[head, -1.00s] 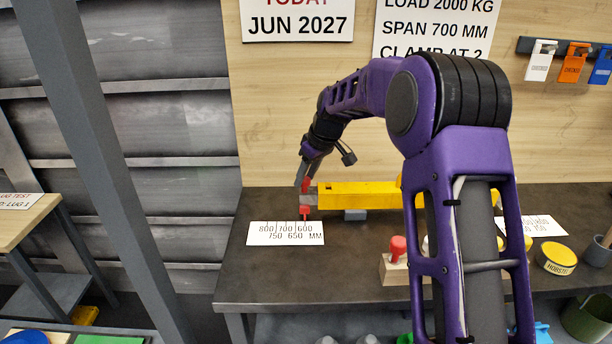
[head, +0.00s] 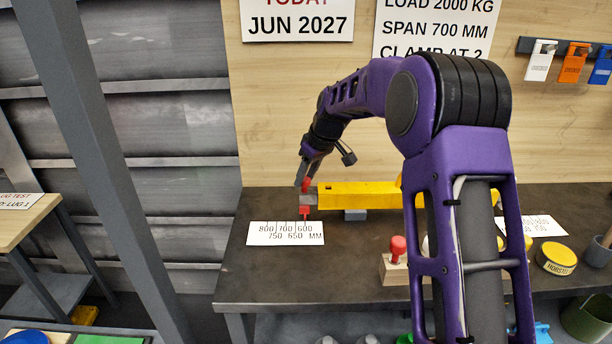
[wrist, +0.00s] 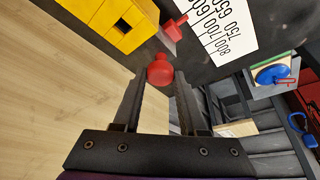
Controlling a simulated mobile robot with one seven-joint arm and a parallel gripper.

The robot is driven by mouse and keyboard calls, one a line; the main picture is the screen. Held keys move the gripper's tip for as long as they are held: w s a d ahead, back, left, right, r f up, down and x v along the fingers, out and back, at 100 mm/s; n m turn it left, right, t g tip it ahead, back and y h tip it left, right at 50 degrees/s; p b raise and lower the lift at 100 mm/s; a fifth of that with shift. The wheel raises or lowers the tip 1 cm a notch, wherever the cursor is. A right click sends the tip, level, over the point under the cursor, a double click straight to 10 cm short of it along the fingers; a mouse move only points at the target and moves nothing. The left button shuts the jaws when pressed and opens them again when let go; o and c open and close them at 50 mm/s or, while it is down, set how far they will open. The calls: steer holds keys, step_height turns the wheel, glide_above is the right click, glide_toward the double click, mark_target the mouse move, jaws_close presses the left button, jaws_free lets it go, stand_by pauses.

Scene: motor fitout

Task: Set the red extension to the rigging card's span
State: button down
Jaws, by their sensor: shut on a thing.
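The yellow beam (head: 350,195) lies along the back of the dark bench, with a short grey extension end (head: 308,199) at its left. A red pointer (head: 304,212) hangs there, by the 600 mark of the white scale card (head: 285,233), which reads 800 to 600 MM. My gripper (head: 304,186) reaches down over this end and is shut on a red knob (wrist: 159,72). The wrist view shows the knob between the fingertips, beside the yellow beam (wrist: 115,20) and red pointer (wrist: 174,27). The rigging card (head: 437,30) on the wall reads SPAN 700 MM.
A red-handled stamp on a wooden block (head: 396,262) stands towards the bench front. A yellow round tin (head: 556,256) and another white card (head: 540,226) are at the right. The bench left of the beam end is clear except the scale card.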

steer(key=a, duration=0.5)
steer(key=shift+p, duration=0.4)
steer(key=shift+c, duration=2.3)
jaws_free()
steer(key=shift+r, duration=0.1)
steer(key=p+v, duration=0.1)
steer(key=v, duration=1.6)
steer(key=shift+p, duration=0.3)
steer(key=shift+s+r, duration=0.1)
